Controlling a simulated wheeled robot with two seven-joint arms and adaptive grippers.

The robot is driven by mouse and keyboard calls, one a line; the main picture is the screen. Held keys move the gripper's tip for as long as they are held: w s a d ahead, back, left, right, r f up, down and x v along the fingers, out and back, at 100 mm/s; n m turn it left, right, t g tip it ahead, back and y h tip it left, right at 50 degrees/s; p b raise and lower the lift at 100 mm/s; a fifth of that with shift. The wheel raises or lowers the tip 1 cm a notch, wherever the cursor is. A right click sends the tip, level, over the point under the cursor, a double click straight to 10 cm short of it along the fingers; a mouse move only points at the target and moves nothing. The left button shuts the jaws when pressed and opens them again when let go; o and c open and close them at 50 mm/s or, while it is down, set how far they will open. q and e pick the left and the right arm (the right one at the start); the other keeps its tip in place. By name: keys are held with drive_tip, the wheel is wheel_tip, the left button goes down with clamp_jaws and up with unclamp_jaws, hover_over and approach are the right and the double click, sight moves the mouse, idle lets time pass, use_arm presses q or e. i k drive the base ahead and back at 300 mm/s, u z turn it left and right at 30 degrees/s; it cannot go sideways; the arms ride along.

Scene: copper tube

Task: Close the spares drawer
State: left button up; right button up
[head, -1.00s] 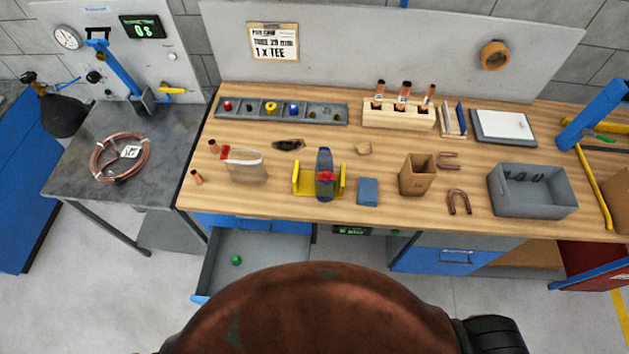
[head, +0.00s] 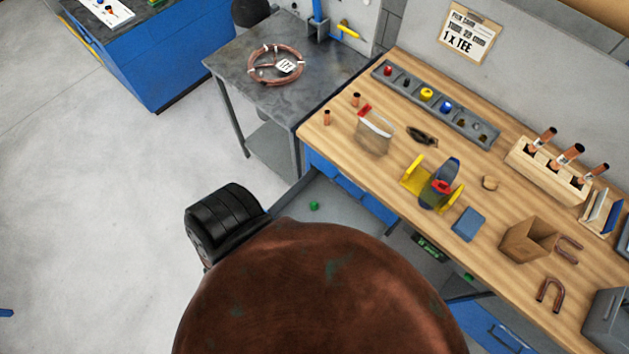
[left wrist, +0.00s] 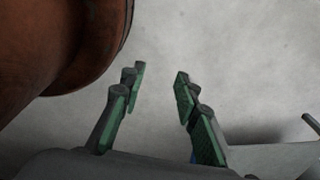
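The spares drawer (head: 350,208) stands pulled out under the left end of the workbench in the head view. Its grey inside is bare except for a small green piece (head: 314,206). My own brown rounded body hides its front edge. My left gripper (left wrist: 160,82) shows in the left wrist view with its two green-padded fingers apart and nothing between them, above grey floor. It does not show in the head view, so its distance from the drawer cannot be told.
The wooden workbench (head: 340,122) bears a yellow fixture (head: 412,171), a blue block (head: 468,224) and a cardboard box (head: 527,240). A grey side table (head: 315,52) with a copper coil (head: 262,77) adjoins it. The floor (head: 110,200) at left is open.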

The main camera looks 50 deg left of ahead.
sight(335, 206)
drive_tip(key=z, duration=0.15)
drive_tip(key=k, duration=1.4)
drive_tip(key=u, duration=0.9)
